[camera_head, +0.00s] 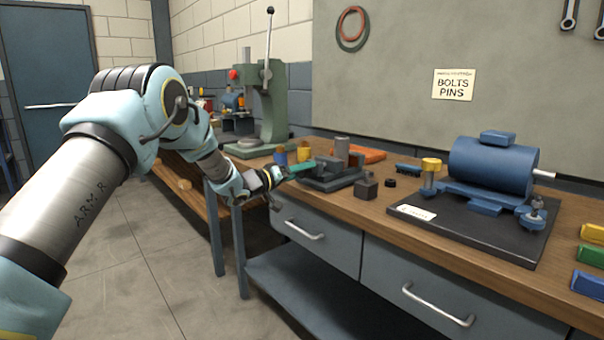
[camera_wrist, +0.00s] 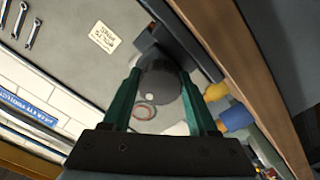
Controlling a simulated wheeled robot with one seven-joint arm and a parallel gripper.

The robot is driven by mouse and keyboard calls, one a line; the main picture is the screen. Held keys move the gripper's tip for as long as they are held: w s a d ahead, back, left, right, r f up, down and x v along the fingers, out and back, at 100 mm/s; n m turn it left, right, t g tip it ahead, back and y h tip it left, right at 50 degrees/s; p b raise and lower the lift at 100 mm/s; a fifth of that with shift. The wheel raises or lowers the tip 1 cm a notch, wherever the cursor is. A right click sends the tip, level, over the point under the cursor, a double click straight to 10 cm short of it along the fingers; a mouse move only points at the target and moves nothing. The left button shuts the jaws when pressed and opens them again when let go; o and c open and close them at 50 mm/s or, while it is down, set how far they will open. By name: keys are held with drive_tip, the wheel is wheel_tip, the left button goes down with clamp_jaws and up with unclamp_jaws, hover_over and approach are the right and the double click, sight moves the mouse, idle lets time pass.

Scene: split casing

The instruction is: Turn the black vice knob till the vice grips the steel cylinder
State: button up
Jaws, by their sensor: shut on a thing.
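The dark grey vice (camera_head: 330,178) sits on the wooden bench. The steel cylinder (camera_head: 342,148) stands upright at the vice; whether the jaws touch it I cannot tell. My gripper (camera_head: 302,168) reaches the vice from the left, its green fingers at the vice's near left end. In the wrist view, the black knob (camera_wrist: 159,82) is a dark round shape between the two green fingers of my gripper (camera_wrist: 160,90), which are shut on it. In the head view the fingers hide the knob. A dark part of the vice (camera_wrist: 160,38) shows beyond it.
A dark block (camera_head: 366,189) and a small black round piece (camera_head: 390,183) lie right of the vice. A blue motor (camera_head: 492,165) on a black plate fills the right.

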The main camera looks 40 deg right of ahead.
drive_tip(key=m+b, duration=0.2)
drive_tip(key=m, duration=0.2)
drive_tip(key=shift+f+b, duration=0.15)
drive_tip(key=shift+b, duration=0.25)
drive_tip(key=m+b, duration=0.2)
drive_tip(key=m, duration=0.1)
drive_tip(key=shift+m+b, duration=0.3)
drive_tip(key=shift+m, duration=0.1)
drive_tip(key=m+b, duration=0.3)
drive_tip(key=m, duration=0.1)
drive_tip(key=m+b, duration=0.3)
drive_tip(key=m, duration=0.1)
drive_tip(key=shift+f+b, duration=0.1)
drive_tip(key=shift+b, duration=0.25)
drive_tip(key=m+b, duration=0.4)
drive_tip(key=shift+m, duration=0.3)
drive_tip(key=m+b, duration=0.4)
drive_tip(key=shift+m, duration=0.3)
drive_tip(key=m+b, duration=0.4)
drive_tip(key=shift+m+b, duration=1)
drive_tip(key=shift+m, duration=0.2)
